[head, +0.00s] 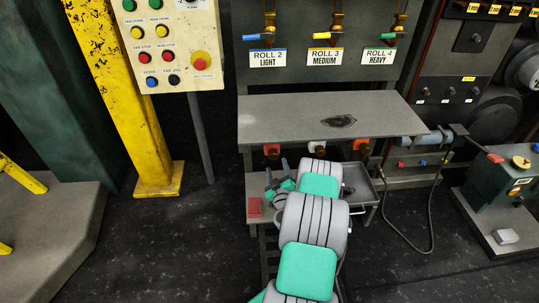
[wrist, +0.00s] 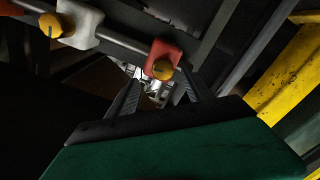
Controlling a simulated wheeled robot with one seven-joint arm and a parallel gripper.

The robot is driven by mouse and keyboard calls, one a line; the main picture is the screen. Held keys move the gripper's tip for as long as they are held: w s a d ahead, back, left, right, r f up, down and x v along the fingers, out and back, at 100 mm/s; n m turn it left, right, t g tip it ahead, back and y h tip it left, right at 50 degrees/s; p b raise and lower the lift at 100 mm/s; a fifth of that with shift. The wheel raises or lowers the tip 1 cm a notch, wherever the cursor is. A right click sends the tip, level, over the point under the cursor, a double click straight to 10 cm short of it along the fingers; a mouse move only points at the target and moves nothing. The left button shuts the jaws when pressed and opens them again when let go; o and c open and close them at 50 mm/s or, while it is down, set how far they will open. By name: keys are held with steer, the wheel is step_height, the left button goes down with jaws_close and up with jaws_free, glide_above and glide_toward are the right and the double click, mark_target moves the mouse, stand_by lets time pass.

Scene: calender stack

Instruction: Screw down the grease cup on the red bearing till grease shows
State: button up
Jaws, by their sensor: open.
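The red bearing (head: 272,149) hangs under the left part of the grey shelf in the head view, and a small brownish cup shows at its lower side. In the wrist view the red bearing (wrist: 166,48) sits on a dark bar, with the yellow-brass grease cup (wrist: 161,70) on its near side. My gripper (head: 277,168) is below and close to the bearing. In the wrist view its open fingers (wrist: 158,88) point toward the cup, which appears just beyond and between their tips. I cannot tell whether any grease shows.
A white bearing (head: 317,148) and an orange bearing (head: 361,146) hang farther right under the shelf (head: 300,117). A red block (head: 254,207) lies on the lower ledge, and a grey tray (head: 364,190) is to the right. A yellow post (head: 125,90) stands left; floor between is clear.

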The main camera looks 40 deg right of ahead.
mark_target(274, 157)
steer(key=x, duration=0.6)
steer(key=shift+w+a, duration=0.3)
steer(key=shift+w, duration=0.05)
steer(key=shift+w+d, duration=0.3)
steer(key=shift+c, duration=0.6)
jaws_close()
